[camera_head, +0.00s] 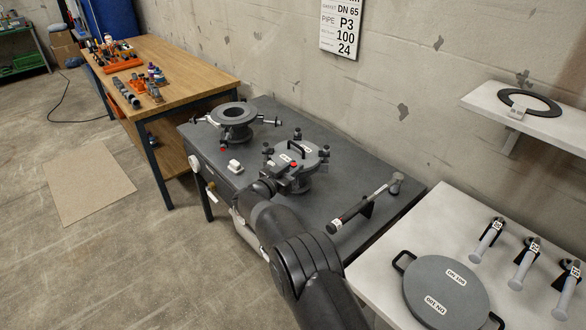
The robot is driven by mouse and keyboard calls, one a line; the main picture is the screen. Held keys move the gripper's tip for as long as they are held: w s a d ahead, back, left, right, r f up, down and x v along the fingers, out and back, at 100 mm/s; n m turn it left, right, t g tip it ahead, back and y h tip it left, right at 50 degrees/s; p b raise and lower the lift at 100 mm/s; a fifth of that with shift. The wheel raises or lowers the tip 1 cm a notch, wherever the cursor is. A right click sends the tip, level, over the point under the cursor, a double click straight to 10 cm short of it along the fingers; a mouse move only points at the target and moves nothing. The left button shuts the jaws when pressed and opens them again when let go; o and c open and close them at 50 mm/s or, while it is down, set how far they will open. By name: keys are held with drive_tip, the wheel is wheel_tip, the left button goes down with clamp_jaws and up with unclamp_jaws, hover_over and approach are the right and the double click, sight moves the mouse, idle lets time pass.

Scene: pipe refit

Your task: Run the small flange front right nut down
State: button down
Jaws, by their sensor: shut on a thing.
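The small flange (309,169) stands on the dark grey bench and carries a round grey cover (312,157) with a black handle and white labels. Dark bolts with small red tops stand around its rim. My gripper (291,182) is at the near side of this flange, low beside its rim. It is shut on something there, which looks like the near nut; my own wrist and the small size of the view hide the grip. I cannot tell how far down the nut sits on its bolt.
A larger open flange (233,112) stands further left on the bench (372,228). A black-handled tool (352,210) lies to the right. The white table (395,290) holds a large grey cover (447,290) and several grey-handled tools. A shelf (480,103) holds a black ring.

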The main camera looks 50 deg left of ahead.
drive_tip(key=shift+r+m+h, duration=0.1)
drive_tip(key=shift+m+h, duration=0.8)
drive_tip(key=shift+h, duration=0.5)
drive_tip(key=c, duration=1.2)
unclamp_jaws()
drive_tip(key=shift+c, duration=0.2)
drive_tip(key=s, duration=1)
drive_tip(key=shift+s, duration=0.4)
drive_tip(key=shift+d, duration=0.1)
